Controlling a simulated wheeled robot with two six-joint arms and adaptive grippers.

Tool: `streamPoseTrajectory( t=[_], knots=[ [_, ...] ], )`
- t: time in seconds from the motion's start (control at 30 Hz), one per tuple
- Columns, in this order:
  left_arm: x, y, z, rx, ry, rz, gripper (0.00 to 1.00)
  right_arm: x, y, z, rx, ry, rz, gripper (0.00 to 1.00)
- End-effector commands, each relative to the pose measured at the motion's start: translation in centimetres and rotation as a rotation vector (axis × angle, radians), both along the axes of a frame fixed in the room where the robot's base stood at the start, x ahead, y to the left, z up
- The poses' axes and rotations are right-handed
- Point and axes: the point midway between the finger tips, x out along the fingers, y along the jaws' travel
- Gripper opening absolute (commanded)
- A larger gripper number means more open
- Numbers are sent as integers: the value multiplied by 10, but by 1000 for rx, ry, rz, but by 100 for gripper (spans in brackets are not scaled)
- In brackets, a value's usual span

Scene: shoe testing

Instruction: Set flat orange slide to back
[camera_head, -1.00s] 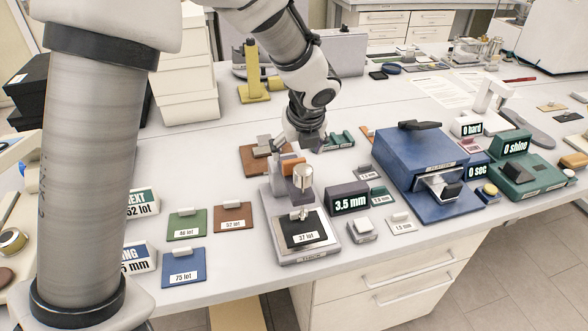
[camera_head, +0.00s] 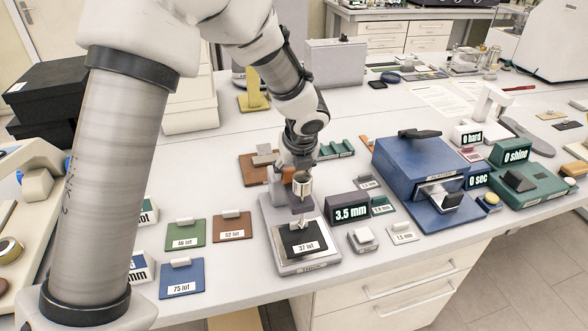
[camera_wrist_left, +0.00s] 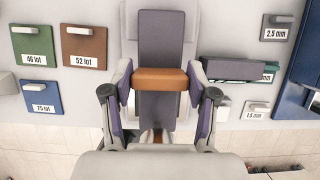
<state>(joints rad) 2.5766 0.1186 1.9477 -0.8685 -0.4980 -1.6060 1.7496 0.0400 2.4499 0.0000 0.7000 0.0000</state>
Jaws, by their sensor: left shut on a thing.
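The orange slide (camera_wrist_left: 160,79) sits across a dark grey upright bar (camera_wrist_left: 160,35) in the left wrist view. My left gripper (camera_wrist_left: 160,90) is shut on it, with one finger at each side. In the head view my left gripper (camera_head: 291,166) is over the back of the light grey gauge (camera_head: 263,225), and mostly hides the orange slide (camera_head: 287,174). A metal cylinder (camera_head: 302,184) stands at the front of the gauge above a black tile marked 37 lot (camera_head: 302,238). My right gripper is not in view.
A green tile (camera_head: 185,231), a brown tile (camera_head: 231,224) and a blue tile (camera_head: 181,278) lie left of the gauge. The 3.5 mm display (camera_head: 350,211) stands close on its right. A large blue device (camera_head: 420,165) is further right.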

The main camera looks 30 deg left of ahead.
Motion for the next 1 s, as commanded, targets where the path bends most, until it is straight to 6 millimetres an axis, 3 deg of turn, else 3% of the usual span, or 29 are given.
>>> streamPoseTrajectory(
  t=[0.3,0.4,0.73,0.77,0.8,0.83,1.0],
  knots=[
    [48,54,10,-3,-5,2,0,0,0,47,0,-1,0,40],
    [57,66,7,0,-5,1,0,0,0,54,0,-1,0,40],
    [62,71,3,3,-8,-1,0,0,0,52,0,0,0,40],
    [62,71,3,2,-8,-1,62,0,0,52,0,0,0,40],
    [62,71,3,3,-9,-1,76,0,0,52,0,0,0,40],
    [62,71,3,2,-8,-1,83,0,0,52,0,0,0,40],
    [61,71,2,2,-6,0,83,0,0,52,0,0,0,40]
  ],
)
